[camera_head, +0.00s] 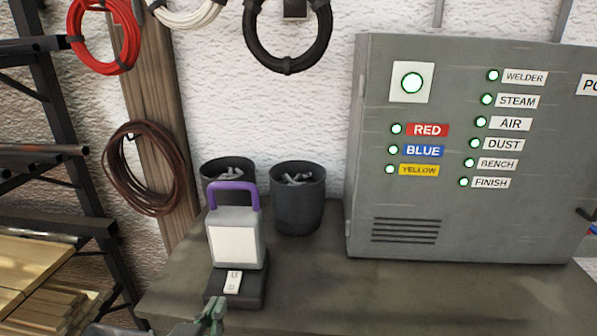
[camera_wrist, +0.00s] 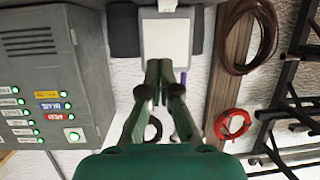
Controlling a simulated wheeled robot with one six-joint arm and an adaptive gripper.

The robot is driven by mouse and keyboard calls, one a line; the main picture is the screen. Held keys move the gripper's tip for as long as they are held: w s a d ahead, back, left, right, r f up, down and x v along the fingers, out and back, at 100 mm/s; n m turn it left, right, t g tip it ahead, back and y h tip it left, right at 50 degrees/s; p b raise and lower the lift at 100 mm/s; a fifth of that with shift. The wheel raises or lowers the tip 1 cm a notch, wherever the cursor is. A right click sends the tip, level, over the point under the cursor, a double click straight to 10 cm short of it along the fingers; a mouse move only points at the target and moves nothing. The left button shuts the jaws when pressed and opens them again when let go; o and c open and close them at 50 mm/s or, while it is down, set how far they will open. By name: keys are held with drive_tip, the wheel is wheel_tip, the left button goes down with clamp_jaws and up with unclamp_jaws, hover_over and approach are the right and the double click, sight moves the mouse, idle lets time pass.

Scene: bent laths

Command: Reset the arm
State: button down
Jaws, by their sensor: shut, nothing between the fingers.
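My gripper (camera_head: 213,314) shows at the bottom edge of the head view, low in front of the worktop. It is shut and empty. In the wrist view, which is upside down, its green fingers (camera_wrist: 159,68) come together at the tips. Just beyond the fingers is a grey lamp-like device (camera_head: 234,240) with a pale front panel and a purple handle. It stands on a dark base with a small label, on the worktop. Its pale panel also shows in the wrist view (camera_wrist: 166,40). Most of my arm is out of the head view.
A grey control cabinet (camera_head: 455,225) with several green lights stands on the worktop (camera_head: 330,295) at the right. Two dark bins (camera_head: 298,205) stand behind the device. Coiled cables (camera_head: 143,168) hang on the wall. A dark rack (camera_head: 60,215) with wood is at the left.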

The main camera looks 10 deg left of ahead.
drive_tip(key=s+d+f+n+y, duration=0.1)
drive_tip(key=s+d+f+n, duration=0.1)
drive_tip(key=d+f, duration=0.9)
drive_tip(key=s+d+f+n+y, duration=0.1)
drive_tip(key=s+d+f+n, duration=0.1)
drive_tip(key=d+f, duration=0.95)
drive_tip(key=s+d+f+m, duration=0.1)
drive_tip(key=s+d+f, duration=0.2)
drive_tip(key=s, duration=0.3)
drive_tip(key=s+d+f, duration=0.2)
drive_tip(key=s+d, duration=0.2)
drive_tip(key=s, duration=0.2)
drive_tip(key=s+d+r+m+h, duration=0.1)
drive_tip(key=s+d+r+m, duration=0.1)
drive_tip(key=s, duration=0.5)
drive_tip(key=s+d+r+m+h, duration=0.1)
drive_tip(key=s+d+m+h, duration=0.1)
drive_tip(key=s, duration=0.4)
drive_tip(key=shift+s+d+r, duration=0.35)
drive_tip(key=shift+s+d, duration=0.05)
drive_tip(key=shift+d, duration=0.05)
drive_tip(key=shift+d, duration=0.1)
